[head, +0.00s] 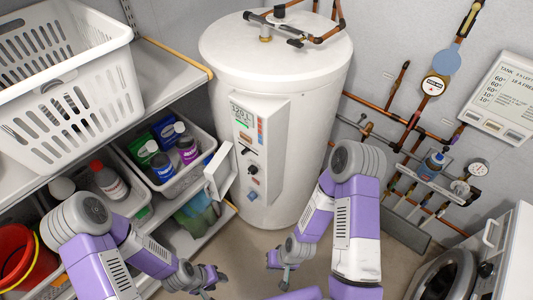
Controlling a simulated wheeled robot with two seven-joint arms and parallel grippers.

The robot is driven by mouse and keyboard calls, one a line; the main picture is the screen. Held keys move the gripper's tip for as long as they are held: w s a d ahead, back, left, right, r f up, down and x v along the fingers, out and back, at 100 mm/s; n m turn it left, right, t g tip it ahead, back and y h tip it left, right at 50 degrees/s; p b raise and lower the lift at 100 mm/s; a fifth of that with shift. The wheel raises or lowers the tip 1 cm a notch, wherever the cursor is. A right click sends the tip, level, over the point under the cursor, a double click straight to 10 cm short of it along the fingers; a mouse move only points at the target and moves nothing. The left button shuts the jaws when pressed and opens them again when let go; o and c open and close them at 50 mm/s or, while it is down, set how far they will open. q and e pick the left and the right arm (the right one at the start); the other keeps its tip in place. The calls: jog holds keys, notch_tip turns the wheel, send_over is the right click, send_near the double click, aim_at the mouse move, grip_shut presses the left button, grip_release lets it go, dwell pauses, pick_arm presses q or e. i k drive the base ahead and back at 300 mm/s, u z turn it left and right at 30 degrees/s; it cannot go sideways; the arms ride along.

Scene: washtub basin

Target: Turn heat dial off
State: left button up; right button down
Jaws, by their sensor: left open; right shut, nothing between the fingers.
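A white water heater tank (290,90) stands upright at the back centre. Its front carries a white control box (265,125) with a green display and coloured marks. A dark round dial (253,169) sits on the lower part of the box. The dial's setting is too small to read. My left gripper (211,284) is open and empty, low in front of the shelf. My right gripper (279,270) is shut and empty, below the tank and to the right of my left gripper. Both are apart from the dial.
An open white panel (219,170) juts out left of the control box. Shelving on the left holds a white laundry basket (70,75) and a bin of bottles (165,175). Copper pipes (385,115) and gauges line the right wall. A washing machine (475,265) is lower right.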

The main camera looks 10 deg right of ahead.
aim_at(252, 169)
jog(key=z, duration=2.55)
jog(key=i, duration=0.55)
jog(key=u, duration=3.6)
jog(key=i, duration=0.5)
jog(key=z, duration=0.05)
